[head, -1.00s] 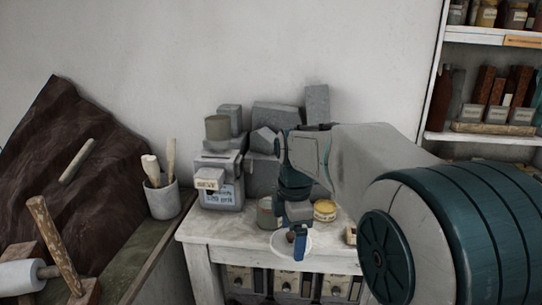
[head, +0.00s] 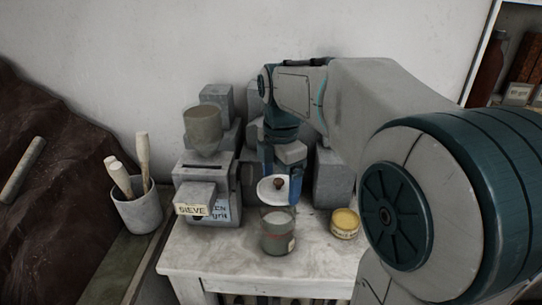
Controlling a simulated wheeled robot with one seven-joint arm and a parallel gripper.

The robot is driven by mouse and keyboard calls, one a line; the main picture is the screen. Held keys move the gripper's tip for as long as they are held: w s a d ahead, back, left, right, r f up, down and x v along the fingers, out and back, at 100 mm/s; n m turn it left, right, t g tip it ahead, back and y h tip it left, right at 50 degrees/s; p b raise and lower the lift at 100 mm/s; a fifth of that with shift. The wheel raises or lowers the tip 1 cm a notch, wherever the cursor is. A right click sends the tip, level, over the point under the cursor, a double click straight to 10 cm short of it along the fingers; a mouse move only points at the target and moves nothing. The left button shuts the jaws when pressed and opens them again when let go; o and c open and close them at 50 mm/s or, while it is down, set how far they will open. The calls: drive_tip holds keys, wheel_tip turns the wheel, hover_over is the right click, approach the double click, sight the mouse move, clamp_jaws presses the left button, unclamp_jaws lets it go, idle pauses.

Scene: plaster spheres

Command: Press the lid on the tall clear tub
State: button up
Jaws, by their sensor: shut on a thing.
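My gripper (head: 281,178) is shut on the brown knob of a white round lid (head: 268,192). The lid looks tilted, its knob side showing towards me. The tall clear tub (head: 278,238), with grey contents and a small label, stands upright on the white table near its front. The lid appears just above the tub's rim in the picture, apart from it; how far behind or above it is I cannot tell. One blue finger shows at the right of the knob; the other is mostly hidden.
A yellow tin (head: 344,223) stands right of the tub on the white table (head: 225,262). A grey sieve machine (head: 207,190) stands to the left, with grey blocks (head: 333,180) behind. A pot of tools (head: 139,212) is further left. The table's front is clear.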

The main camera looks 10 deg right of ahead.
sight(279, 210)
drive_tip(key=shift+w+f, duration=0.1)
drive_tip(key=shift+w, duration=0.45)
drive_tip(key=shift+s+d+f+b, duration=0.1)
drive_tip(key=shift+s+f+b, duration=0.15)
drive_tip(key=shift+f+b, duration=0.4)
wheel_tip(279, 210, down, 5)
drive_tip(key=b, duration=0.4)
drive_tip(key=shift+w+r, duration=0.1)
drive_tip(key=shift+f, duration=0.2)
idle(1.3)
drive_tip(key=o, duration=0.8)
drive_tip(key=shift+r, duration=0.1)
